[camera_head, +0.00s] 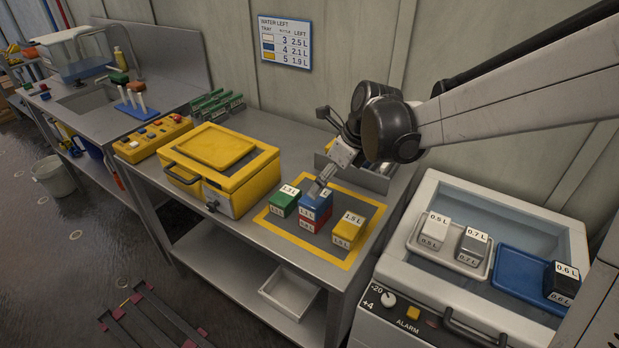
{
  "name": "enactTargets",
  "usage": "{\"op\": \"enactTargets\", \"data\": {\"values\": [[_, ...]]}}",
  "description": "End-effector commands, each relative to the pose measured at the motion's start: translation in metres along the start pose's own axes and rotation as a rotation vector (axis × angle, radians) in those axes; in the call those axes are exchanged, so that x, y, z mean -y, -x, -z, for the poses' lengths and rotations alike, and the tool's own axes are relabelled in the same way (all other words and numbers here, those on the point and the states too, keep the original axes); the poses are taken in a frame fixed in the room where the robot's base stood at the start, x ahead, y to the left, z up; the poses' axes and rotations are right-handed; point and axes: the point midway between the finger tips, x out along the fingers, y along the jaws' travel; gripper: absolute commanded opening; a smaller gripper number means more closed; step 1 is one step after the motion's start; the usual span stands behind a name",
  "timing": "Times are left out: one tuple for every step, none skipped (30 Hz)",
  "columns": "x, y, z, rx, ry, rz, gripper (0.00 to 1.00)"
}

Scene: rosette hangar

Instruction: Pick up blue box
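The blue box (313,206) with a white number label sits on top of a red box (311,222) inside the yellow square outline on the steel bench. My gripper (320,186) reaches down from the upper right, with its fingers at the top of the blue box. The fingers overlap the box's top edge in the picture; I cannot tell whether they touch it or how far apart they are. A green box (283,205) stands just to the left and a yellow box (348,231) to the right.
A yellow case (225,170) stands left of the outline (300,243). A cooler (455,195) at the right holds a grey tray (445,258) and a blue tray (525,277) with boxes. The bench's front edge is near the outline.

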Motion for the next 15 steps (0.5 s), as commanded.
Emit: {"op": "enactTargets", "data": {"values": [[0.0,-0.01,0.0,0.0,0.002,0.0,0.94],[0.001,-0.015,0.0,0.0,0.002,0.0,0.94],[0.001,-0.022,0.0,0.0,0.002,0.0,0.94],[0.0,-0.027,0.0,0.0,0.003,0.0,0.94],[0.0,-0.032,0.0,0.0,0.003,0.0,0.94],[0.0,-0.037,0.0,0.0,0.003,0.0,0.94],[0.0,-0.041,0.0,0.0,0.003,0.0,0.94],[0.0,-0.045,0.0,0.0,0.003,0.0,0.94],[0.0,-0.049,0.0,-0.001,0.002,0.0,0.94],[0.0,-0.052,0.0,-0.001,0.002,0.0,0.94],[0.0,-0.054,0.0,-0.001,0.002,0.0,0.94],[0.0,-0.056,0.0,-0.001,0.002,0.001,0.94],[0.0,-0.057,0.0,0.0,0.002,0.001,0.94],[0.0,-0.058,0.0,-0.001,0.002,0.001,0.94],[0.0,-0.059,0.0,-0.001,0.002,0.001,0.94]]}}
